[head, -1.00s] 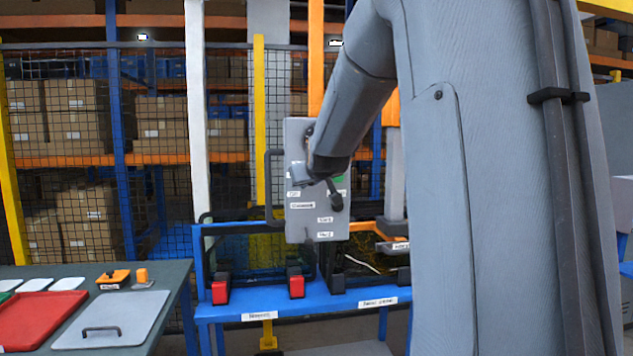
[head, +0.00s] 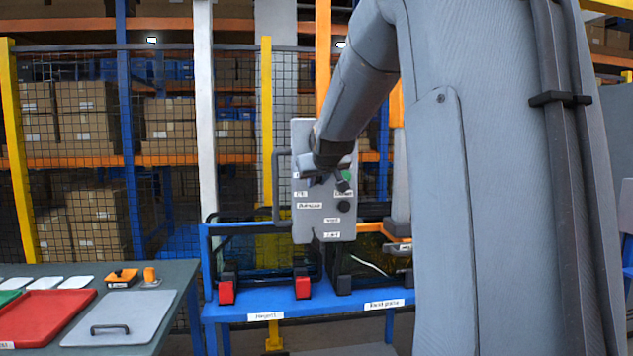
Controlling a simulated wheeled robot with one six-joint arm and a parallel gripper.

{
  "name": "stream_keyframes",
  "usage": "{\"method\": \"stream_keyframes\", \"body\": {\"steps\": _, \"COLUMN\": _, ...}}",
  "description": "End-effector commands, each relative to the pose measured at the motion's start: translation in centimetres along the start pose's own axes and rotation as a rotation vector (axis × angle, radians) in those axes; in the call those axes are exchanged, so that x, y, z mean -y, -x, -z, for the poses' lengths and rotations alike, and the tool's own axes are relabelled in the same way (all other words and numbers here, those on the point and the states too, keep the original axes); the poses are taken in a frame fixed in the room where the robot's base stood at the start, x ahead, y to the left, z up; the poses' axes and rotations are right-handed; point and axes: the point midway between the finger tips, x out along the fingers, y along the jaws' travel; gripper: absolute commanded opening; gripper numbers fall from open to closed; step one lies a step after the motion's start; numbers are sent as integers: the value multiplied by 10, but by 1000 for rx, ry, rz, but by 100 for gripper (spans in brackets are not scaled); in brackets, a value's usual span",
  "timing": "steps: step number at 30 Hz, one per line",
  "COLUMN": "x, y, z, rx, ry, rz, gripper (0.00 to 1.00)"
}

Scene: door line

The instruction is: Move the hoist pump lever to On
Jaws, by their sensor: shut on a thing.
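A grey control panel (head: 320,228) stands upright behind a blue bench, with white labels, a green button (head: 347,176) and a round black knob (head: 344,206) on its face. My gripper (head: 326,179) is at the middle of the panel's face, largely hidden behind my own wrist. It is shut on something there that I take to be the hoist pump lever. The lever cannot be made out clearly, and neither can its position. A dark part shows just right of my wrist, close to the green button. The labels are too small to read surely.
The blue bench (head: 265,303) below the panel carries red-and-black blocks (head: 302,286). A table at left holds a red tray (head: 40,315) and a grey plate with a handle (head: 118,328). A mesh fence (head: 85,200) stands behind. My arm hides the right side.

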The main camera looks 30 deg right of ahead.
Motion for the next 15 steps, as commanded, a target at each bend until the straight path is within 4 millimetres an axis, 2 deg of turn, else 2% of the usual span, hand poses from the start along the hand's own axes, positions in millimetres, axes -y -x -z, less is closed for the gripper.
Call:
{"method": "stream_keyframes", "body": {"steps": 8, "x": 0, "y": 0, "z": 0, "rx": 1, "ry": -1, "rz": 0, "gripper": 0}}
{"method": "stream_keyframes", "body": {"steps": 9, "x": 0, "y": 0, "z": 0, "rx": 1, "ry": -1, "rz": -1, "gripper": 24}}
{"method": "stream_keyframes", "body": {"steps": 11, "x": 0, "y": 0, "z": 0, "rx": 1, "ry": -1, "rz": 0, "gripper": 35}}
{"method": "stream_keyframes", "body": {"steps": 15, "x": 0, "y": 0, "z": 0, "rx": 0, "ry": 0, "rz": 0, "gripper": 35}}
